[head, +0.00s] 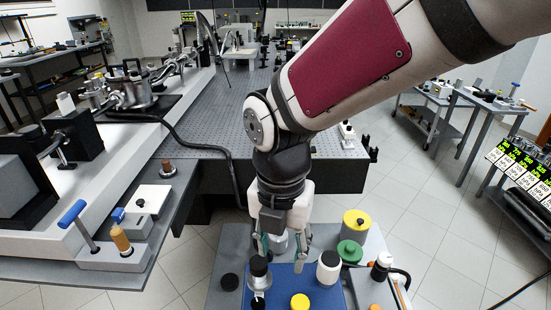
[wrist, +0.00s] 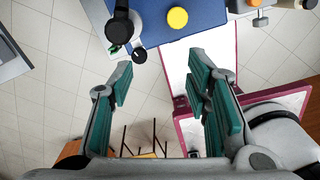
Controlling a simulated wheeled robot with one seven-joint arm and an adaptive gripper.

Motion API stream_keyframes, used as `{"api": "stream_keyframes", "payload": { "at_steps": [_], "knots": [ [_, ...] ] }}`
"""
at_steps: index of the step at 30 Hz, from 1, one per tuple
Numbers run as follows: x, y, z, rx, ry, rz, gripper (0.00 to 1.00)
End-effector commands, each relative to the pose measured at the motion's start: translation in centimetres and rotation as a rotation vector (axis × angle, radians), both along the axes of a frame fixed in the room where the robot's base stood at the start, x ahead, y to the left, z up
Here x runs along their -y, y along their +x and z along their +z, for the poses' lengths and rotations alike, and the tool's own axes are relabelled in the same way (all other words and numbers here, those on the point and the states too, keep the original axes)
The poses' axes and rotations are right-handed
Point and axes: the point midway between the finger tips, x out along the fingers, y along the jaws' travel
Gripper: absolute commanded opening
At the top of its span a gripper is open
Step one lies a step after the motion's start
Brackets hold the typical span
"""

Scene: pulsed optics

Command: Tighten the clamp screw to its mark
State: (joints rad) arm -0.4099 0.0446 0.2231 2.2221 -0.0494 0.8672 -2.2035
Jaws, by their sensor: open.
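I cannot tell for sure which part is the clamp screw, and I can make out no mark. A blue T-handle (head: 72,213) on a steel rod and a tan-handled piece (head: 121,240) stand on a grey block at the left bench edge. My gripper (head: 282,244) hangs over the small cart in the head view, with its teal finger pads apart. In the wrist view my gripper (wrist: 158,76) is open and nothing is between the pads. A black-topped post (wrist: 119,28) and a yellow cap (wrist: 177,17) lie beyond the fingertips there.
The blue mat (head: 281,292) on the cart carries several capped pieces, including a white cylinder (head: 328,268). A yellow-topped can (head: 356,222) and a green disc (head: 349,251) stand close by. A white box (head: 153,199) sits on the left bench. Tiled floor (head: 180,245) separates bench and cart.

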Motion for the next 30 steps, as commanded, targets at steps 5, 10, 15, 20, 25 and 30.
{"api": "stream_keyframes", "payload": {
  "at_steps": [5,10,15,20,25,30],
  "knots": [
    [-3.6,-2.0,0.4,-0.025,0.007,0.329,0.44],
    [-4.5,-2.2,-0.1,-0.028,0.011,0.425,0.44],
    [-4.4,-2.2,-2.0,-0.033,0.010,0.422,0.44],
    [-4.4,-2.3,-5.1,-0.034,0.009,0.420,0.44],
    [-4.3,-2.3,-8.4,-0.033,0.009,0.420,0.44],
    [-4.3,-2.2,-11.3,-0.031,0.008,0.419,0.44]
  ]
}}
